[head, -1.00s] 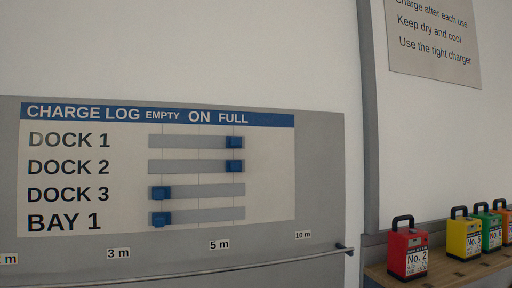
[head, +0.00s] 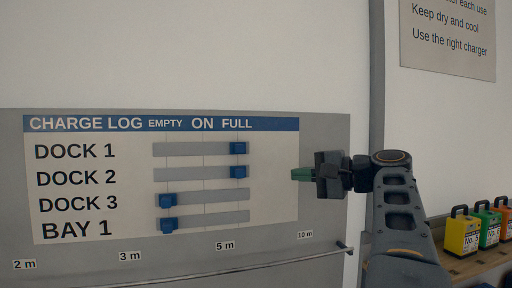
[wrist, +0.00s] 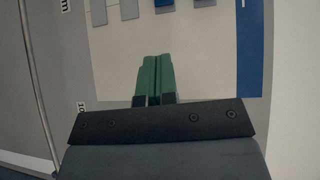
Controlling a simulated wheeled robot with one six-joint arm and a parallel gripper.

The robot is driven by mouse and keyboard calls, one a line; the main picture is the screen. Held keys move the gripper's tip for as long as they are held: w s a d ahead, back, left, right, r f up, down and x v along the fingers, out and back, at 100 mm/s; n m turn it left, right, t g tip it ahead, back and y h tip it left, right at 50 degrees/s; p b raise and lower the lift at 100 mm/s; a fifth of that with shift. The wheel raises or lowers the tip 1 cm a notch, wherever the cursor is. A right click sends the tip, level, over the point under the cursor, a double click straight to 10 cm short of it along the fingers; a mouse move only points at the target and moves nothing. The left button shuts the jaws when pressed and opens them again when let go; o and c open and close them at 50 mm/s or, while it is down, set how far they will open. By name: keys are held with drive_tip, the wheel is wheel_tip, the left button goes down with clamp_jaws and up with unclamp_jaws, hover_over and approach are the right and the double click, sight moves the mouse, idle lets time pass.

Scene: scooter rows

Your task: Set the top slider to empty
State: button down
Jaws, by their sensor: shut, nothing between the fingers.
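The charge log board (head: 80,223) is on the wall, with columns EMPTY, ON and FULL. The top slider, a blue block (head: 238,148) in the DOCK 1 row, sits under FULL at the right end of its grey track (head: 190,149). The DOCK 2 slider (head: 238,172) is also under FULL. The DOCK 3 slider (head: 167,200) and BAY 1 slider (head: 168,225) are under EMPTY. My gripper (head: 296,174) is shut and empty, with green fingers, at the board's right edge, right of and apart from the sliders. Its fingers also show in the wrist view (wrist: 154,80).
A rail (head: 290,257) runs along the wall below the board. A shelf at the right holds a yellow battery (head: 462,236), a green one (head: 489,228) and an orange one. A notice (head: 450,42) hangs above.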

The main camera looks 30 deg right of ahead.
sight(239, 149)
drive_tip(key=shift+n+t+y, duration=0.3)
drive_tip(key=shift+t+y, duration=0.1)
drive_tip(key=shift+t, duration=0.1)
drive_tip(key=r, duration=0.1)
drive_tip(key=s+d+r, duration=0.1)
drive_tip(key=r, duration=0.1)
drive_tip(key=s+r, duration=0.1)
drive_tip(key=shift+s+d+r, duration=0.1)
drive_tip(key=shift+d+r, duration=0.1)
drive_tip(key=shift+d, duration=0.15)
drive_tip(key=p+x, duration=0.3)
drive_tip(key=x, duration=0.7)
drive_tip(key=shift+a+r, duration=0.1)
drive_tip(key=shift+a, duration=0.05)
drive_tip(key=a, duration=0.3)
drive_tip(key=shift+w+p, duration=0.3)
drive_tip(key=shift+p, duration=0.05)
drive_tip(key=shift+w+a, duration=0.15)
drive_tip(key=shift+a, duration=0.2)
